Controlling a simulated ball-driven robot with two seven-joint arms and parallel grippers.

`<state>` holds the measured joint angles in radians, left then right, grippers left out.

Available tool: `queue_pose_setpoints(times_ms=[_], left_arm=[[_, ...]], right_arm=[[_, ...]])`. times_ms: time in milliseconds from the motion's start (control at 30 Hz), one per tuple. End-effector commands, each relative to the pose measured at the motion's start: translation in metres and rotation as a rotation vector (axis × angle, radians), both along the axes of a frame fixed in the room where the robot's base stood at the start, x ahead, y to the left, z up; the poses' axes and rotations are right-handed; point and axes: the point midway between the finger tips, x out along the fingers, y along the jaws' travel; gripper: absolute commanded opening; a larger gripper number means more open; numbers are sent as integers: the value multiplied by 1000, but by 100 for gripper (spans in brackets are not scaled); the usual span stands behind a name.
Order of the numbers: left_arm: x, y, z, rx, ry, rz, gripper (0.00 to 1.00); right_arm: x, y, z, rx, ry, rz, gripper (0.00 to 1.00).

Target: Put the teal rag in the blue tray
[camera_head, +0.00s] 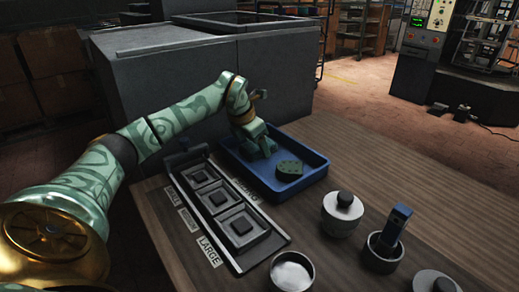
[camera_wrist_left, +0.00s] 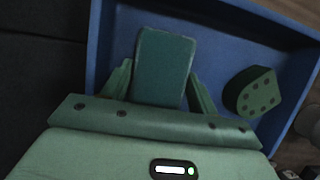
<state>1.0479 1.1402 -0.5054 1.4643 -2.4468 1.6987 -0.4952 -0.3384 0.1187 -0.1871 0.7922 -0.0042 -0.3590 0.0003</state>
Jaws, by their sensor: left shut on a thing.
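The blue tray (camera_head: 315,172) lies on the wooden table, and its blue wall and floor also fill much of the left wrist view (camera_wrist_left: 230,45). My left gripper (camera_head: 263,150) points down inside the tray's outline, near its back left part. In the left wrist view its two fingers are shut on the teal rag (camera_wrist_left: 165,62), a flat folded block. I cannot tell whether the rag touches the tray floor. In the head view the rag is hard to separate from the green fingers. My right gripper is not in view.
A dark green piece with holes (camera_head: 289,170) lies in the tray, right of the gripper. A rack with SMALL, MEDIUM and LARGE slots (camera_head: 240,222) stands left of the tray. Lidded jar (camera_head: 342,213), cup with a blue tool (camera_head: 385,250) and white-filled bowl (camera_head: 292,272) stand in front.

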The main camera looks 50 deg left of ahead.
Motion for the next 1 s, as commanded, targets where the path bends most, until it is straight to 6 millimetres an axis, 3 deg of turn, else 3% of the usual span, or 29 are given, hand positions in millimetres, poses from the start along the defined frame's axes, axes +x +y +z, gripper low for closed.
queue_pose_setpoints(times_ms=[267,300,367,667,767,1000], left_arm=[[-1,0,-1,0,4,0,34],[-1,0,-1,0,3,0,68],[-1,0,-1,0,3,0,81],[-1,0,1,0,2,0,81],[-5,0,14,1,0,0,81],[-26,3,69,3,-6,0,81]], right_arm=[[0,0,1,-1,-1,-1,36],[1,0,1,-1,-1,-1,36],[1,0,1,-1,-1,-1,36],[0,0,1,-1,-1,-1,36],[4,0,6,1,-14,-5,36],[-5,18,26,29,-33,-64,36]])
